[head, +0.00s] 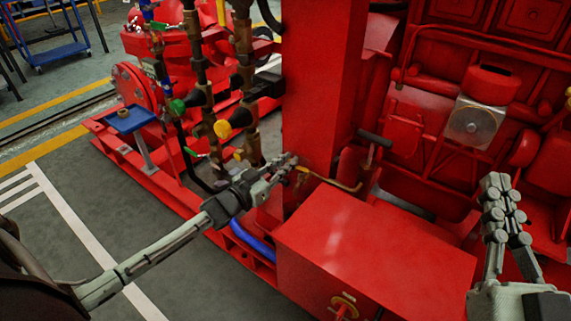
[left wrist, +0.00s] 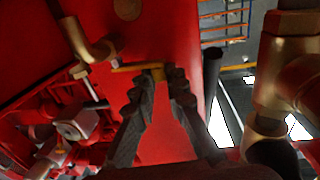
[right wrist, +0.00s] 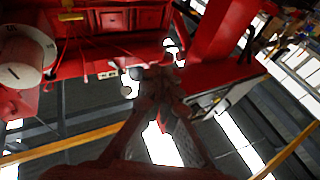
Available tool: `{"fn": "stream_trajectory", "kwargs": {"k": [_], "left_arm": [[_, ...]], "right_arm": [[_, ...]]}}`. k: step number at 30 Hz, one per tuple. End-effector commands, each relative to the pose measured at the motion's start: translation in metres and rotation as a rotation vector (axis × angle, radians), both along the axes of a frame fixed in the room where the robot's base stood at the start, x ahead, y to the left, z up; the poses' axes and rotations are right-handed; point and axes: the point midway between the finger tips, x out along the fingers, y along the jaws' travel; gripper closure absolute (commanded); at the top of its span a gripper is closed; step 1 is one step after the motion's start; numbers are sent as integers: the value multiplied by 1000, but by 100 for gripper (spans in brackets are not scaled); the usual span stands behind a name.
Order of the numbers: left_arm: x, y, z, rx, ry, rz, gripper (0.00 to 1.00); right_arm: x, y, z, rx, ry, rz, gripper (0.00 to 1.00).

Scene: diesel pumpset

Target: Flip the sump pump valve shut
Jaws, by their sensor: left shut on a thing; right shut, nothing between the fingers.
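The valve's yellow lever (left wrist: 152,67) lies across the fingertips of my left gripper (left wrist: 155,77) in the left wrist view, in front of a red surface. My left gripper (head: 289,166) is shut on this lever, beside the red column in the head view. The valve body is mostly hidden there by the fingers. A thin brass pipe (head: 338,183) runs right from the fingertips. A brass elbow (left wrist: 94,50) shows at the lever's left. My right gripper (head: 502,187) is shut and empty, raised at the right; its closed fingertips show in the right wrist view (right wrist: 160,82).
A tall red column (head: 325,80) stands right behind my left gripper. A red box (head: 375,255) stands in front. Vertical pipes with a yellow knob (head: 222,129) and a green knob (head: 177,106) stand to the left. The red engine (head: 430,120) fills the right.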

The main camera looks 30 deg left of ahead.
Motion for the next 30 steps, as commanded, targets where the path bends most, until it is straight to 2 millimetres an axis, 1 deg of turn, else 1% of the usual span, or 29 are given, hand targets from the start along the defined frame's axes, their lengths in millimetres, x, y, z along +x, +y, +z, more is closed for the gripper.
{"fn": "stream_trajectory", "kwargs": {"k": [3,9,19,20,24,30], "left_arm": [[5,1,-1,8,-3,-84,100],[8,1,0,1,-1,-167,100],[8,1,1,-3,1,-174,100],[8,1,1,-3,0,-174,84],[8,1,1,-2,1,-173,66],[8,2,0,0,1,-171,66]], "right_arm": [[-3,-1,11,29,-73,-1,100],[-8,-6,25,61,-171,-10,100],[-8,-7,27,64,-180,-12,100],[-8,-7,27,63,-179,-12,100],[-8,-7,27,63,-179,-12,100],[-8,-7,27,63,-178,-12,100]]}}
